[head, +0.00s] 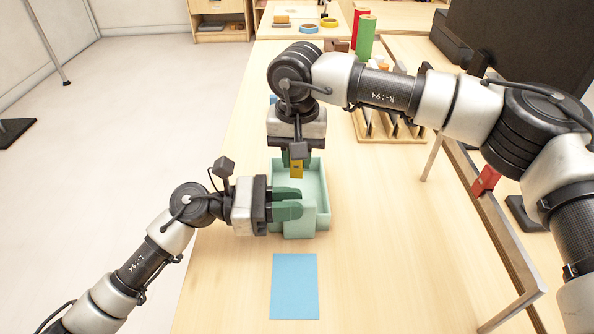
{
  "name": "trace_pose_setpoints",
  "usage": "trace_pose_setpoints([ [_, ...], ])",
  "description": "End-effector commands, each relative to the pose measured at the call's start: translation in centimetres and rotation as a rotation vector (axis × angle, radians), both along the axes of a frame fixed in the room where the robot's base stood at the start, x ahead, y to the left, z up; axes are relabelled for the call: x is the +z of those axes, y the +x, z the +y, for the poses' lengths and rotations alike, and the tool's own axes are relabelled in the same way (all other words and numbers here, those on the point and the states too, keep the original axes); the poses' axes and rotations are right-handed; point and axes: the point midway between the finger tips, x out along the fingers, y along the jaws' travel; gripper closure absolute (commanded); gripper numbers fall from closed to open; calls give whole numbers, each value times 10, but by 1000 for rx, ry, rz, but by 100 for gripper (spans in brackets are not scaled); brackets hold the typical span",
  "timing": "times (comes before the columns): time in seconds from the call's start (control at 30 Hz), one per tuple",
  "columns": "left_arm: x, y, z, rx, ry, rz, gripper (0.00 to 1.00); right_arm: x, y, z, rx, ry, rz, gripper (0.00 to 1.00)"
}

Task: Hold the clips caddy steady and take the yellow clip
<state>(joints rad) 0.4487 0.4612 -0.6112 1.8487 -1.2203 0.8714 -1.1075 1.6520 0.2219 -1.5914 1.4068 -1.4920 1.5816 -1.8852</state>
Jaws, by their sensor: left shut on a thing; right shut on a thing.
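The clips caddy (313,182) is a pale green open box on the wooden table. My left gripper (298,203) is shut on the near part of the caddy, from the left side. The yellow clip (297,170) is small and shows just under my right gripper (297,160), which points down over the caddy. My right gripper is shut on the yellow clip. The gripper hides the clip's upper end. I cannot tell whether the clip's lower end touches the caddy floor. The part of the caddy that I see is otherwise bare.
A blue sheet (294,286) lies nearer on the table. A slotted wooden rack (390,128) stands at the back right, partly behind my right arm. Green (366,38) and red (358,22) cylinders stand behind it. Tape rolls (308,28) lie farther back. Table around the blue sheet is clear.

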Motion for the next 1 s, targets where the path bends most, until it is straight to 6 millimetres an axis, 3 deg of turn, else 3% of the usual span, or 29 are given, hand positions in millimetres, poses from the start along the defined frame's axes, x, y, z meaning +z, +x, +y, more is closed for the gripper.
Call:
trace_pose_setpoints([
  [0.77,0,0,0,0,0,0,100,14,0,0,0,0,-1,97],
  [0.8,0,0,0,0,0,0,75,14,0,0,0,0,-1,97],
  [0.97,0,0,0,0,0,0,51,13,0,0,0,0,0,97],
  [1.0,0,0,0,0,0,0,50,13,0,0,0,0,0,97],
])
